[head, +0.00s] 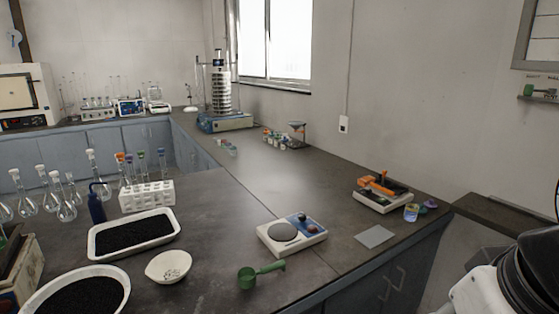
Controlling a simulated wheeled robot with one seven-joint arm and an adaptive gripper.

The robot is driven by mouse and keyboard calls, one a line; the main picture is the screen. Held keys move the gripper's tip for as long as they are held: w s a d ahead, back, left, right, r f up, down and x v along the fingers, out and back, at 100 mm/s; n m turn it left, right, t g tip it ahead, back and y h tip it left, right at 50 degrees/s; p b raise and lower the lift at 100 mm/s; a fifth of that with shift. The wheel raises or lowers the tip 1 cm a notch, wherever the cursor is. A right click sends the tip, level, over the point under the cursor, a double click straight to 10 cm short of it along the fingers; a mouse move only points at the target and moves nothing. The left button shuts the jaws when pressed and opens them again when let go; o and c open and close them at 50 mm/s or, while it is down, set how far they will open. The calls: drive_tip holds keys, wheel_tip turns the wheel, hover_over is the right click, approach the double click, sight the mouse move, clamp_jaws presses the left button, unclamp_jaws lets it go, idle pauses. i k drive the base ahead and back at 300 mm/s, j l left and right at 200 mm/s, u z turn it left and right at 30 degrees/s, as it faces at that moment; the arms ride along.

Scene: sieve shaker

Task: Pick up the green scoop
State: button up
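The green scoop (260,273) lies on the dark bench top near its front edge. Its round bowl is at the left and its handle points right and slightly back. It sits just in front of a white balance (292,235) and to the right of a small white bowl (169,266). My arm shows at the lower right, well apart from the scoop. My gripper's fingers are not in view.
A white tray (93,240) and a round dish (38,302) hold black grains at left. A grey square plate (375,236) lies right of the balance. An orange-topped device (382,192) and small jar (411,212) stand farther right. The bench middle is clear.

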sight(246, 276)
drive_tip(key=u, duration=1.5)
drive_tip(key=k+j+z, duration=0.1)
drive_tip(key=z, duration=0.85)
drive_tip(key=i+l+u, duration=0.5)
drive_tip(key=l, duration=0.15)
drive_tip(key=l+u, duration=0.3)
drive_tip(key=i+l+u, duration=0.25)
drive_tip(key=l, duration=0.25)
drive_tip(key=k+j, duration=0.05)
